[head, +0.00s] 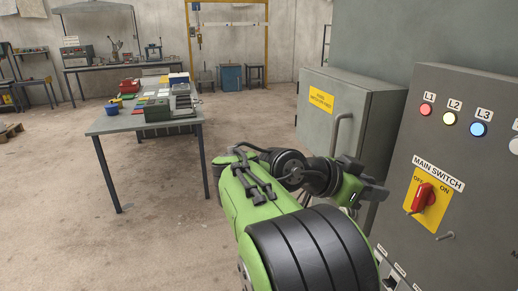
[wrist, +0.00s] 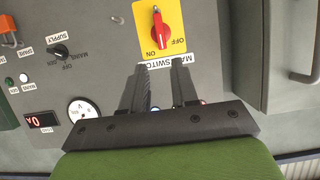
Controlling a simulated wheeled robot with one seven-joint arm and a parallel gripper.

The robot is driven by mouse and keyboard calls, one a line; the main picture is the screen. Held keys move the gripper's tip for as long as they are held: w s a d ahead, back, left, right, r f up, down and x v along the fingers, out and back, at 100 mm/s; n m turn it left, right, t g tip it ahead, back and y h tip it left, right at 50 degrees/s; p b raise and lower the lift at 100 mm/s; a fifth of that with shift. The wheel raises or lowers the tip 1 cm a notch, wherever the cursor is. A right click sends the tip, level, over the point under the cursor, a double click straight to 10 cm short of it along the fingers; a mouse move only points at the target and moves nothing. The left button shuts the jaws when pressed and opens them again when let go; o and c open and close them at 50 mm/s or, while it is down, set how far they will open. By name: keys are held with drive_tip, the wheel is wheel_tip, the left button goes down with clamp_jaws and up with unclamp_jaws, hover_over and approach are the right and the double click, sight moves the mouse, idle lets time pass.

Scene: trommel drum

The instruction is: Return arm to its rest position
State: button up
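My green and black arm (head: 270,195) reaches forward from the bottom of the head view toward the grey switch panel. My gripper (head: 376,182) is at its far end, in front of the panel's left side and apart from the red main switch (head: 423,197). In the wrist view, my gripper's two black fingers (wrist: 160,78) stand apart with nothing between them. The red switch handle (wrist: 159,28) on its yellow plate (wrist: 175,18) lies just beyond the fingertips there. The fingers cover part of the MAIN SWITCH label.
The grey panel (head: 470,120) with lamps fills the right, close to my arm. A grey cabinet (head: 365,100) with a handle (head: 338,130) stands behind my gripper. A workbench (head: 125,123) with boxes stands left. The floor (head: 155,220) between is clear.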

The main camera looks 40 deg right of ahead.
drive_tip(key=w+a+f+n+t+y+p, duration=0.2)
drive_tip(key=w+a+n+t+y, duration=0.15)
drive_tip(key=a+n+t, duration=0.2)
drive_tip(key=w+a+f+n+t+y+p, duration=0.2)
drive_tip(key=w+a+n+t+y, duration=0.15)
drive_tip(key=a+n, duration=0.3)
drive_tip(key=s+a+f+n+t+y+p, duration=0.1)
drive_tip(key=a+n, duration=0.4)
drive_tip(key=a, duration=0.5)
drive_tip(key=s+a+f+n+y+p, duration=0.2)
drive_tip(key=s+a+n+y, duration=0.2)
drive_tip(key=a, duration=0.6)
drive_tip(key=shift+n+t, duration=0.4)
drive_tip(key=shift+n, duration=0.6)
drive_tip(key=shift+s, duration=0.1)
